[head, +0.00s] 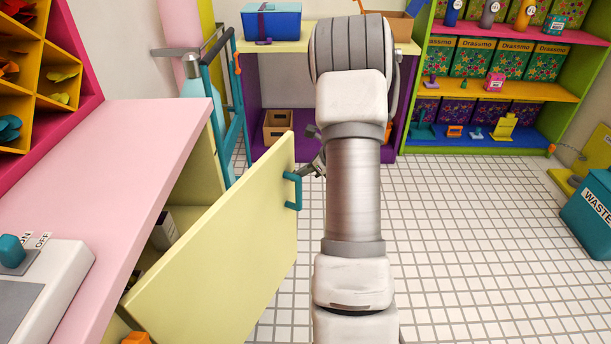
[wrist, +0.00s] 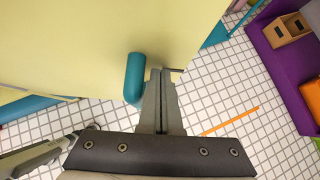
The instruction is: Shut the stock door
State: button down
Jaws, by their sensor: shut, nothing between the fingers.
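The stock door (head: 225,255) is a pale yellow panel standing open from the cabinet under the pink counter. Its teal handle (head: 294,190) is on the outer face near the free edge. My gripper (head: 308,172) is beside the handle, partly hidden behind my arm in the head view. In the wrist view my gripper (wrist: 161,72) is shut and empty, its fingertips close to the door (wrist: 80,45) just right of the handle (wrist: 134,78). I cannot tell whether they touch the door.
The pink counter (head: 110,165) is on the left, with a switch box (head: 45,285) on it. A dark object (head: 165,230) shows inside the cabinet. A teal folding frame (head: 228,110) stands behind the door. Tiled floor (head: 450,240) is clear on the right, up to a waste bin (head: 588,215).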

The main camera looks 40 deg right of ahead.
jog(key=w+a+n+y+p, duration=0.1)
jog(key=w+a+n+p, duration=0.1)
jog(key=w+a, duration=0.3)
jog(key=w+a+n+g+y+p, duration=0.1)
jog(key=w+a, duration=0.5)
jog(key=w, duration=0.6)
jog(key=shift+w+a+n+g+p, duration=0.2)
jog(key=shift+n+g+p, duration=0.15)
jog(key=shift+p, duration=0.3)
jog(key=shift+s, duration=0.1)
